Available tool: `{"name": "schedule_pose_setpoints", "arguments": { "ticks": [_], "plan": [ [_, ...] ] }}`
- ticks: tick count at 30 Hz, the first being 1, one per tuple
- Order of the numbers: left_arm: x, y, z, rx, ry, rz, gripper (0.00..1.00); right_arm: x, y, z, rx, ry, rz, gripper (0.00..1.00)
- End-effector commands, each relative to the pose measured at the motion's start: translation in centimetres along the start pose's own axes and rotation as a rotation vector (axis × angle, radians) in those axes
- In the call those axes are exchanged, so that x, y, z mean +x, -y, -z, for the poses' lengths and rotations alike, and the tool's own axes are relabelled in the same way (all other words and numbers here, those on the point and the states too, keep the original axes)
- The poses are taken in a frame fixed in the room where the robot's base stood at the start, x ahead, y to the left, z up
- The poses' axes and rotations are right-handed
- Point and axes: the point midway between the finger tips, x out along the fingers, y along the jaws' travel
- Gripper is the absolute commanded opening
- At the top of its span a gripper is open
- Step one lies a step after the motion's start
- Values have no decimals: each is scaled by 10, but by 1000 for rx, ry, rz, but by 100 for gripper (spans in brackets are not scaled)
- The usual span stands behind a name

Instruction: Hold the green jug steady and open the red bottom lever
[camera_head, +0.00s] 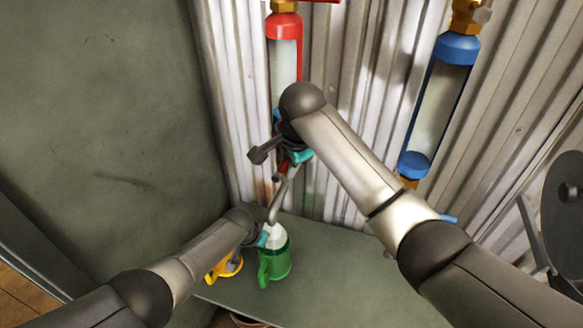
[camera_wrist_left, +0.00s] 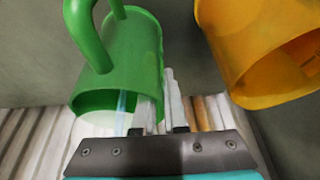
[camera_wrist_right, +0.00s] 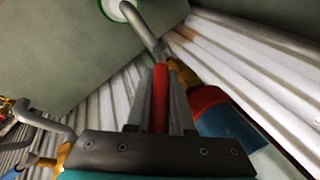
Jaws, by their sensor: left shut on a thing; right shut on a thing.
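The green jug (camera_head: 273,266) stands upright on the ledge below a curved grey spout (camera_head: 276,203). My left gripper (camera_head: 262,238) is shut on the jug's rim; the left wrist view shows its fingers (camera_wrist_left: 160,108) at the wall of the jug (camera_wrist_left: 128,62). My right gripper (camera_head: 292,162) is shut on the red bottom lever (camera_wrist_right: 160,98), which lies between its fingers in the right wrist view. In the head view my right arm partly hides the lever. The spout (camera_wrist_right: 143,28) points toward the jug's mouth (camera_wrist_right: 120,10).
An orange jug (camera_head: 226,266) stands close left of the green one. A red-capped tube (camera_head: 284,62) rises above my right gripper. A blue-capped tube (camera_head: 437,105) hangs further right on the corrugated wall (camera_head: 340,55). A plain green-grey wall (camera_head: 110,100) bounds the left.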

Motion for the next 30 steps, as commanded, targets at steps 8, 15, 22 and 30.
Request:
{"name": "schedule_pose_setpoints", "arguments": {
  "ticks": [8, 15, 22, 30],
  "plan": [
    [1, 0, -2, 0, 3, 0, 0, -1, 5, -4, -43, -69, -98, 0],
    [1, 0, -2, 0, 3, 0, 0, -1, 5, -5, -55, -91, -130, 0],
    [1, 0, -1, 0, 2, 0, 0, -1, 5, -5, -57, -93, -134, 0],
    [1, 0, -1, 1, 1, 1, 0, -1, 5, -5, -56, -92, -134, 33]
  ]
}}
